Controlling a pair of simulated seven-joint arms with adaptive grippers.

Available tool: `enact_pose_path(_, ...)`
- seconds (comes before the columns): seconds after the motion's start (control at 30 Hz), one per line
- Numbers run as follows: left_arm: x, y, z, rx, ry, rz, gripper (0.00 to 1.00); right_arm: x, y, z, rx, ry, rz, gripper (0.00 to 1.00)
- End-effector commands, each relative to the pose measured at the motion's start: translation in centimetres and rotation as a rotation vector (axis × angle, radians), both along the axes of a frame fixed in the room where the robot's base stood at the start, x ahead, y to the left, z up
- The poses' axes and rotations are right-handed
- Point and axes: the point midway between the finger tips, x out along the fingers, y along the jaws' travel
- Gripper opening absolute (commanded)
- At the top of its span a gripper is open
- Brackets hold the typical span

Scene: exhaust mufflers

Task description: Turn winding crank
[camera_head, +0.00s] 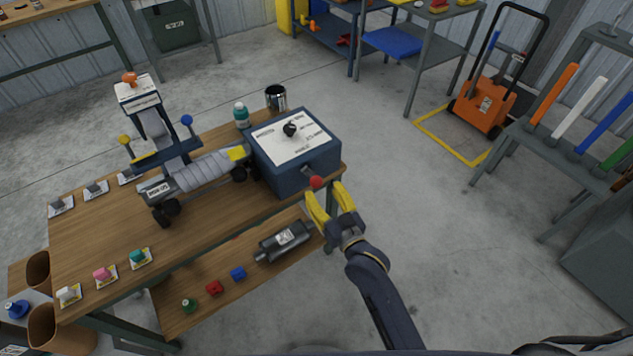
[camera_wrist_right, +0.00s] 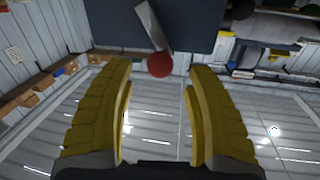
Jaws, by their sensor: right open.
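The winding crank shows as a short grey arm ending in a red ball knob (camera_head: 316,182), on the front right side of a dark blue box (camera_head: 283,180) with a white labelled top. My right gripper (camera_head: 331,196) has yellow fingers, is open, and is just in front of the knob. In the right wrist view the red knob (camera_wrist_right: 160,65) is centred between the two open fingers (camera_wrist_right: 158,100), seemingly just past their tips, with the grey crank arm (camera_wrist_right: 149,24) rising up and left from it. I cannot tell whether the fingers touch the knob. My left gripper is not in view.
The box stands at the right end of a wooden workbench (camera_head: 85,240). A grey muffler (camera_head: 205,171) in a fixture lies left of it. A teal bottle (camera_head: 241,115) and metal can (camera_head: 276,98) stand behind. Another muffler (camera_head: 284,241) lies on the lower shelf.

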Motion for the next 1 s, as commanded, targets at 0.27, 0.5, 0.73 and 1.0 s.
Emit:
enact_pose_path(0.27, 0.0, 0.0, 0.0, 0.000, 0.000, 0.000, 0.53, 3.1, 1.3, 0.1, 0.002, 0.000, 0.000, 0.55)
enact_pose_path(0.5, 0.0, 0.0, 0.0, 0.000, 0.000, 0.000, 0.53, 4.1, 1.8, 0.0, 0.002, 0.001, 0.000, 0.55)
enact_pose_path(0.73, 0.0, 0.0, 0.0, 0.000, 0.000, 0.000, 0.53, 4.2, 1.8, 0.0, 0.001, 0.000, 0.000, 0.55)
enact_pose_path(1.0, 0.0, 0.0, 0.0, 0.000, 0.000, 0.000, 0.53, 4.2, 1.8, 0.0, 0.001, 0.000, 0.000, 0.37)
